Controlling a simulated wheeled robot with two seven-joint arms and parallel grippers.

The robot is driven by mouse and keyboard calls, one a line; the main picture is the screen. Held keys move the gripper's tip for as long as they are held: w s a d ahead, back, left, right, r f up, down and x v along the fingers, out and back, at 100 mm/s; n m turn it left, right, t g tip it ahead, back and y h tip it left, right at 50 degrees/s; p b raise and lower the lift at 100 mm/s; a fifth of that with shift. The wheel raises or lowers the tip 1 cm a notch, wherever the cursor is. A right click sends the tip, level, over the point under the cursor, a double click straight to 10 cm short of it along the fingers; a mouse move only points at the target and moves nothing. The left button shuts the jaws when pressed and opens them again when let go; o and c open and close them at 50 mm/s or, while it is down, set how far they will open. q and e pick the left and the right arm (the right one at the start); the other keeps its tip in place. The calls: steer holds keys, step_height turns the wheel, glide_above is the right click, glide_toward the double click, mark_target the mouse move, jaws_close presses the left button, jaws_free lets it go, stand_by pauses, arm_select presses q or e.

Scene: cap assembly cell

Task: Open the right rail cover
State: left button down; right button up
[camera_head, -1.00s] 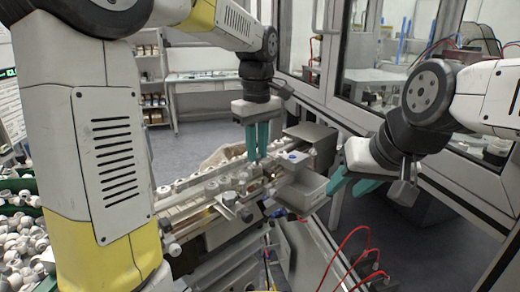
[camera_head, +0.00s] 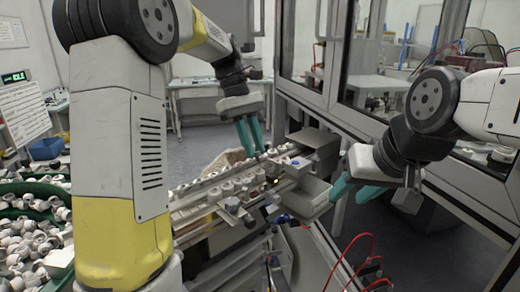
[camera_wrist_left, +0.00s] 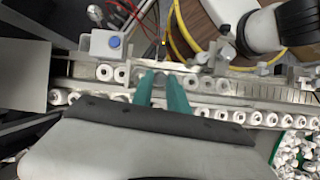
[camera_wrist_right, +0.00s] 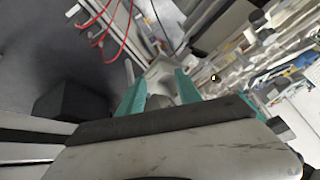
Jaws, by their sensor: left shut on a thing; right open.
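The cap rail assembly (camera_head: 215,208) carries rows of white caps between narrow strips. It also crosses the left wrist view (camera_wrist_left: 240,101). My left gripper (camera_head: 258,150) reaches down to the far rail, its teal fingers tilted. In the left wrist view its fingertips (camera_wrist_left: 162,76) lie over the rail between caps, shut on a thin part that seems to be the rail cover; the tips hide most of it. My right gripper (camera_head: 338,194) is open and empty, right of the assembly beside a grey tray. Its fingers (camera_wrist_right: 160,92) show apart in the right wrist view.
A grey tray (camera_head: 304,197) and a grey box (camera_head: 316,138) stand at the rail's right end. Red cables (camera_head: 350,250) hang at the front right. Green bins of white parts (camera_head: 30,225) lie at left. A glazed frame stands behind my right arm.

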arm_select(q)
steer(key=shift+w+a+r+g+h, duration=0.15)
steer(key=shift+w+a+g+h, duration=0.2)
steer(key=shift+g+h, duration=0.25)
